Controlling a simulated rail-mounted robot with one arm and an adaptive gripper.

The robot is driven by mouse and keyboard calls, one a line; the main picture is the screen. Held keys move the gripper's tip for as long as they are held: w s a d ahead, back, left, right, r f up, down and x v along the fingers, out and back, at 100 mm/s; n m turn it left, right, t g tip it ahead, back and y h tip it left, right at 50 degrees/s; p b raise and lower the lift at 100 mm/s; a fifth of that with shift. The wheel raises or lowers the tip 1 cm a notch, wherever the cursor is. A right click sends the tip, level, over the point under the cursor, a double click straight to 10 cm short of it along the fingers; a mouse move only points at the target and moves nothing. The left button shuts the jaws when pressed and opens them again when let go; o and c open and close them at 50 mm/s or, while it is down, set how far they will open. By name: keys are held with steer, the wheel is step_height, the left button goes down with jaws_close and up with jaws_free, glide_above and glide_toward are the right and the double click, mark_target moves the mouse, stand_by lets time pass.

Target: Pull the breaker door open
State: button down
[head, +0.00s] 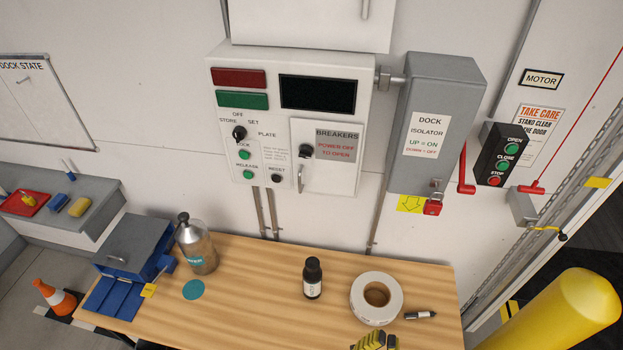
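The breaker door (345,177) is a small white panel at the lower right of the white control box (225,60) on the wall. It looks shut. Its grey label reads "BREAKERS, POWER OFF TO OPEN". A black knob (306,151) sits at its upper left, and a slim upright handle (300,178) is below the knob on the left edge. The grey dock isolator box (455,85) is to the right, marked up for on and down for off. My gripper is not recognisable in this view.
A wooden table (255,295) stands below, with a metal canister (197,245), dark bottle (312,278), tape roll (362,295) and marker (420,315). A yellow-black object (375,342) is cut off below. A red padlock (433,207) hangs under the isolator. A yellow post (565,315) stands right.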

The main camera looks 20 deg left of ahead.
steer(key=w+d+f+m+g+h+b, duration=0.1)
steer(key=w+d+f+m+g+h, duration=0.35)
steer(key=w, duration=0.65)
steer(key=w+f+m+g+y+b, duration=0.25)
steer(key=w+f+g+y, duration=0.5)
steer(key=w+f, duration=0.65)
steer(key=n+g+y+b, duration=0.2)
steer(key=n+g+y, duration=0.35)
steer(key=y, duration=1.35)
glide_toward(303, 178)
steer(key=shift+p+x, duration=0.55)
steer(key=shift+x, duration=3.2)
